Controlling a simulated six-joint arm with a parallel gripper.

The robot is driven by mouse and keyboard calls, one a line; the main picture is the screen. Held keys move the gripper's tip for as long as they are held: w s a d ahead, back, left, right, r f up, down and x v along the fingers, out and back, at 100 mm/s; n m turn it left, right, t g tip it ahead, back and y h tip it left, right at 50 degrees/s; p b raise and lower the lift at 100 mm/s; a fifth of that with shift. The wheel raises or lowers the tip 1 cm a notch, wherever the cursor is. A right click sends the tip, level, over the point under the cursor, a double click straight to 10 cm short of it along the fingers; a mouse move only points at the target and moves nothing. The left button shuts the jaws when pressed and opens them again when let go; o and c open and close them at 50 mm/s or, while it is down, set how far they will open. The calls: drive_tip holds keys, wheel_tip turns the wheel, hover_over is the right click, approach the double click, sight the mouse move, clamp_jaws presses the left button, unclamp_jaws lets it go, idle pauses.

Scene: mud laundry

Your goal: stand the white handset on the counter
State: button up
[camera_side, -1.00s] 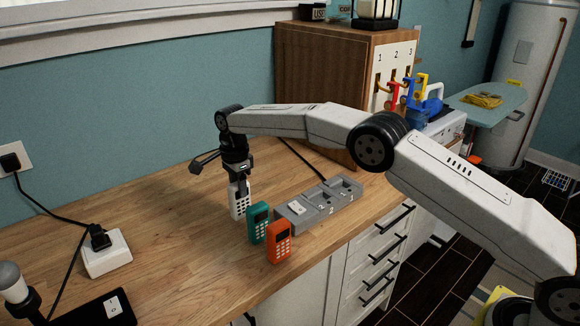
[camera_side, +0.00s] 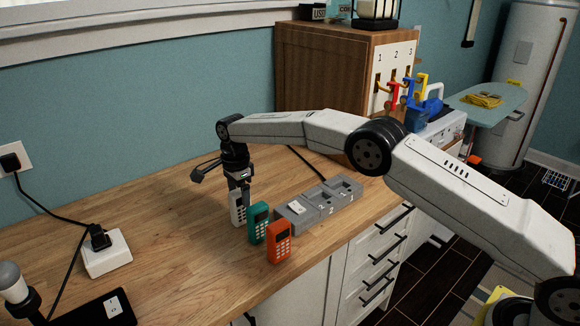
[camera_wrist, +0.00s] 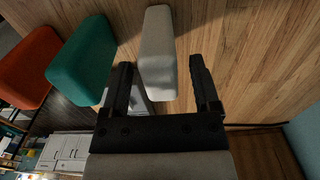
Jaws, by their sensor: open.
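The white handset (camera_side: 237,208) stands upright on the wooden counter (camera_side: 165,230), at the left end of a row of handsets. In the wrist view the white handset (camera_wrist: 158,50) shows from above, between and just beyond the fingertips. My gripper (camera_side: 241,192) points down at the handset's top in the side view. In the wrist view my gripper (camera_wrist: 160,72) is open, with a finger on each side of the handset. I cannot tell whether either finger touches it. Part of the handset is hidden behind my gripper in the side view.
A teal handset (camera_side: 258,223) and an orange handset (camera_side: 279,242) stand close to the right, near the counter's front edge. A grey numbered dock (camera_side: 322,203) lies behind them. A white power block (camera_side: 106,254) with a black cable sits at left. The counter between is clear.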

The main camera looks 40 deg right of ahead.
wheel_tip(320, 180, up, 12)
drive_tip(key=shift+r, duration=0.15)
idle(0.7)
drive_tip(key=shift+d, duration=0.15)
idle(0.6)
drive_tip(key=s+d+f+n+t, duration=0.1)
drive_tip(key=s+d+f+n, duration=0.2)
drive_tip(key=s+n, duration=0.3)
drive_tip(key=s+d+f+n, duration=0.3)
drive_tip(key=s+n, duration=0.3)
drive_tip(key=s, duration=1.1)
drive_tip(key=s+d+f+n+t, duration=0.1)
drive_tip(key=s+d+f+n, duration=0.3)
drive_tip(key=s, duration=0.8)
drive_tip(key=shift+d+n+t, duration=0.3)
drive_tip(key=shift+d+n, duration=0.55)
drive_tip(key=shift+n, duration=0.15)
